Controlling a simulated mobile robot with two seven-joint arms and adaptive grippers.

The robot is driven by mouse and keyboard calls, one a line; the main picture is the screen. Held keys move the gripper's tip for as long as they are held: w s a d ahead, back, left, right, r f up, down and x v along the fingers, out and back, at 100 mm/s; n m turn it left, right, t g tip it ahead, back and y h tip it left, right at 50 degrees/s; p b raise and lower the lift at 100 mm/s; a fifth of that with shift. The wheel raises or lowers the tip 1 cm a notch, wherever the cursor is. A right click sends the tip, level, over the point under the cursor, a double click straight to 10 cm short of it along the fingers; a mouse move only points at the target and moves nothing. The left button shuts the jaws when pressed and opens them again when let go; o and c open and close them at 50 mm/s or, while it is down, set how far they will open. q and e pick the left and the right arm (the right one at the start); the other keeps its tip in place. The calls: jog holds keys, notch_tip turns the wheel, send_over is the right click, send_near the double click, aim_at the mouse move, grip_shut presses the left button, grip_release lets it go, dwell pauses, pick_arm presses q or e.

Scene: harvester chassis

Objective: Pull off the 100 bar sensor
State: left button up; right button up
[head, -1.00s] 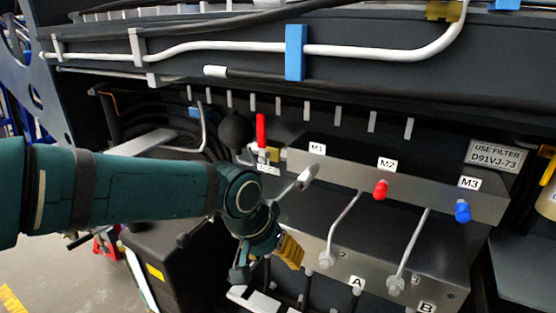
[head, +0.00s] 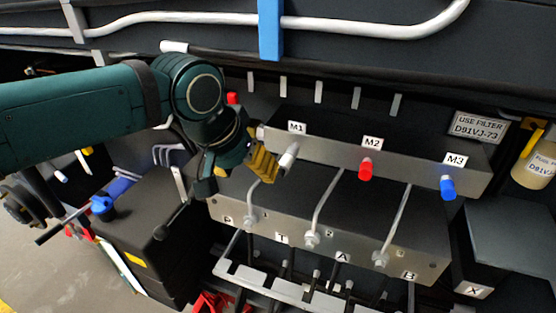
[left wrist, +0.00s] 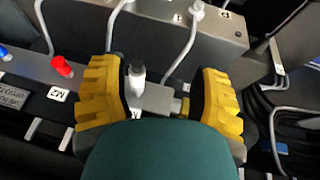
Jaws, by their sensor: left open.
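Three sensors stick out of the metal manifold rail: a white one (head: 288,158) at label M1, a red one (head: 366,168) at M2 and a blue one (head: 447,187) at M3. No pressure marking is readable on any of them. My left gripper (head: 262,165) is right by the white sensor. In the left wrist view my left gripper (left wrist: 162,98) is open, with its yellow fingers apart on either side of the white sensor (left wrist: 136,76). The red sensor (left wrist: 62,66) is outside the fingers. My right gripper is not in view.
Metal pipes (head: 326,205) run from the rail down to the lower block (head: 350,222). A black box (head: 150,230) stands at the lower left. A blue clamp (head: 270,28) and white pipe are above. A filter sign (head: 479,126) is at the right.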

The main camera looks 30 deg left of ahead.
aim_at(283, 162)
pick_arm(q)
jog(key=w, duration=0.5)
jog(key=w+d, duration=0.1)
jog(key=w, duration=0.1)
jog(key=shift+w+p, duration=0.35)
jog(key=shift+p, duration=0.05)
jog(key=shift+w+x, duration=0.2)
jog(key=shift+x, duration=2.5)
jog(key=shift+r, duration=0.1)
grip_shut()
jog(key=c, duration=0.8)
grip_release()
grip_shut()
jog(key=shift+s, duration=0.25)
